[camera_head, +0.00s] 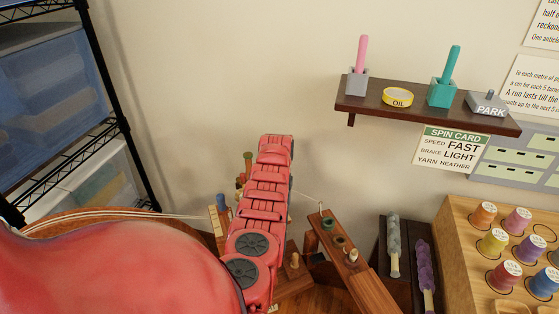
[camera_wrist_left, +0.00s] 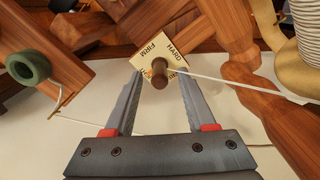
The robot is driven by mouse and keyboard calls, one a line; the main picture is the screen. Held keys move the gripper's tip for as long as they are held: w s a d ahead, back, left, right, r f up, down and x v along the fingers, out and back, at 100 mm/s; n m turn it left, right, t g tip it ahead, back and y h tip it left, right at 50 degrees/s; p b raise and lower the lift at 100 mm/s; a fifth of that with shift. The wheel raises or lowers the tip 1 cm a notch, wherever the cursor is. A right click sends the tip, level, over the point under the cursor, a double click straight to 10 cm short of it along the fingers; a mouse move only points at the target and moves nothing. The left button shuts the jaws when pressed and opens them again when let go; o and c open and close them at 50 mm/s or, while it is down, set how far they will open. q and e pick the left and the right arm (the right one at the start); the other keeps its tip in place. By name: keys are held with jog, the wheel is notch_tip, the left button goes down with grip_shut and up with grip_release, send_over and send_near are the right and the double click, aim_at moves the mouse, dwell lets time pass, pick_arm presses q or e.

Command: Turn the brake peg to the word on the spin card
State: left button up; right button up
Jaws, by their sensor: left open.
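The spin card (camera_head: 451,148) hangs below the wall shelf in the head view and reads SPEED FAST, BRAKE LIGHT, YARN HEATHER. In the left wrist view the brake peg (camera_wrist_left: 160,78) is a round brown peg on a square cream plate (camera_wrist_left: 176,57). The plate shows the words FIRM and HARD; other lettering beside the peg is partly covered and I cannot read it. My left gripper (camera_wrist_left: 160,88) is open, with its fingers on either side of the peg in the picture. I cannot tell whether they touch it. My right gripper is not in view.
A green ring (camera_wrist_left: 28,67) and a pale thread (camera_wrist_left: 235,84) are close by in the left wrist view. A wooden rack of coloured spools (camera_head: 470,214) stands at right in the head view. Above is a dark shelf (camera_head: 425,114); a black wire rack (camera_head: 125,140) stands left.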

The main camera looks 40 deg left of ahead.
pick_arm(q)
notch_tip(320, 180, up, 16)
jog(key=shift+p, duration=0.3)
jog(key=shift+d, duration=0.1)
dwell(0.4)
